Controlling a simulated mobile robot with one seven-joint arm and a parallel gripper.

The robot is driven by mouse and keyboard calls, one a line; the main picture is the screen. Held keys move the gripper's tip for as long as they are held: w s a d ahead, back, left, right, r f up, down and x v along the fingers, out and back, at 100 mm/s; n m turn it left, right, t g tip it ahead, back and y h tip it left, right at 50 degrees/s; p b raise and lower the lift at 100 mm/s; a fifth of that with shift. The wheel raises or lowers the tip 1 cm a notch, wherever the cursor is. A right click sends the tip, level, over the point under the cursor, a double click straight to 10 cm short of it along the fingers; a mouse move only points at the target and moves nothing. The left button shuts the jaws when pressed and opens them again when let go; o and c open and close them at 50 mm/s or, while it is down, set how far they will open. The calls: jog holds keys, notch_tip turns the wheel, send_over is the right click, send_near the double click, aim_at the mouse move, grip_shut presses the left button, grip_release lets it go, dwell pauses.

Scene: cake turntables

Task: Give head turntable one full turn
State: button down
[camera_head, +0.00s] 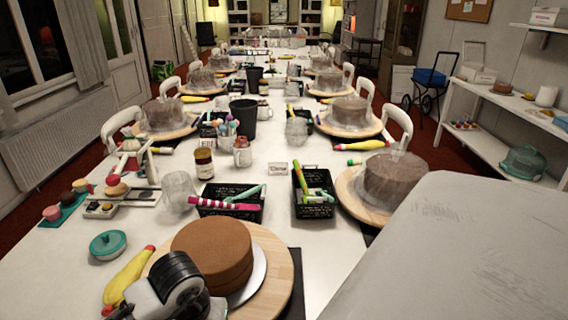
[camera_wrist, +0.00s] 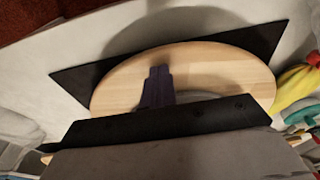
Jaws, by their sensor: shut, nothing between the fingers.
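The head turntable (camera_head: 281,266) is a round pale wooden disc at the near end of the long white table. A brown uncovered cake (camera_head: 212,252) sits on it on a silver board (camera_head: 256,277). My arm's end covers the turntable's near left part in the head view. In the wrist view, the wooden disc (camera_wrist: 222,65) lies on a black mat (camera_wrist: 262,40). My gripper (camera_wrist: 158,72) is shut and empty, its fingers over the disc's surface. I cannot tell whether the fingertips touch the wood. The cake is mostly hidden in the wrist view.
Black baskets (camera_head: 231,203) of tools stand beyond the cake. Other turntables with wrapped cakes line both table sides. The table right of the black mat is bare.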

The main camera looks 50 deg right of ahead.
aim_at(262, 315)
jog(key=s+d, duration=0.2)
jog(key=s+d+p, duration=0.1)
jog(key=d, duration=0.1)
jog(key=shift+s+d, duration=0.3)
jog(key=shift+s, duration=0.05)
jog(key=d+p, duration=0.1)
jog(key=s+d, duration=0.1)
jog(key=d, duration=0.1)
jog(key=d+p, duration=0.1)
jog(key=shift+s+d+r+p, duration=0.15)
jog(key=shift+s+d+p, duration=0.15)
jog(key=shift+s+d, duration=0.2)
jog(key=shift+d, duration=0.45)
notch_tip(262, 315, up, 3)
jog(key=p, duration=0.3)
jog(key=shift+f, duration=0.2)
